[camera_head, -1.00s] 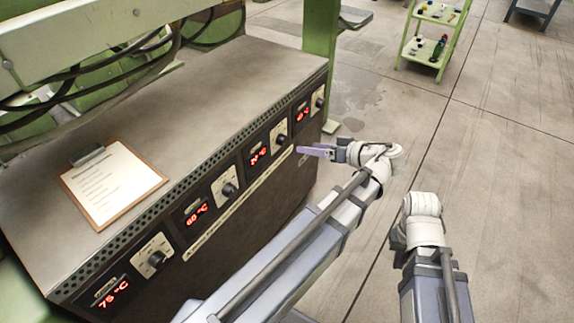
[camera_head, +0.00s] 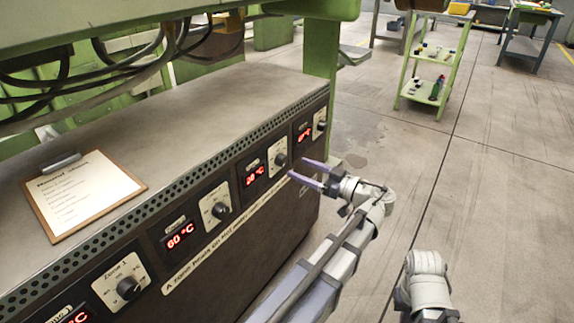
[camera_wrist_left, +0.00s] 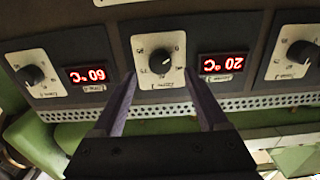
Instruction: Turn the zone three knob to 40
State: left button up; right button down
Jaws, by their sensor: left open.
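The zone three knob (camera_head: 280,160) is a black dial on a white plate, on the dark front panel. Its red display (camera_head: 254,174) reads 20 °C. My left gripper (camera_head: 297,168) is open, its two purple fingers pointing at the panel just right of this knob. In the left wrist view, which is upside down, the knob (camera_wrist_left: 160,62) appears between the two open fingertips (camera_wrist_left: 160,76). I cannot tell whether the fingers touch it. Its display (camera_wrist_left: 222,64) is beside it. My right arm shows at the lower right, but its gripper does not.
The zone two knob (camera_head: 221,210) and zone one knob (camera_head: 128,288) are nearer along the panel; the zone four knob (camera_head: 321,126) is farther. A clipboard (camera_head: 82,194) lies on the cabinet top. A green cart (camera_head: 432,75) stands on the open floor.

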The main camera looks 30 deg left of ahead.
aim_at(285, 162)
pick_arm(q)
jog(key=a, duration=0.5)
jog(key=shift+w+a, duration=0.2)
jog(key=shift+a, duration=0.1)
grip_shut()
dwell(0.4)
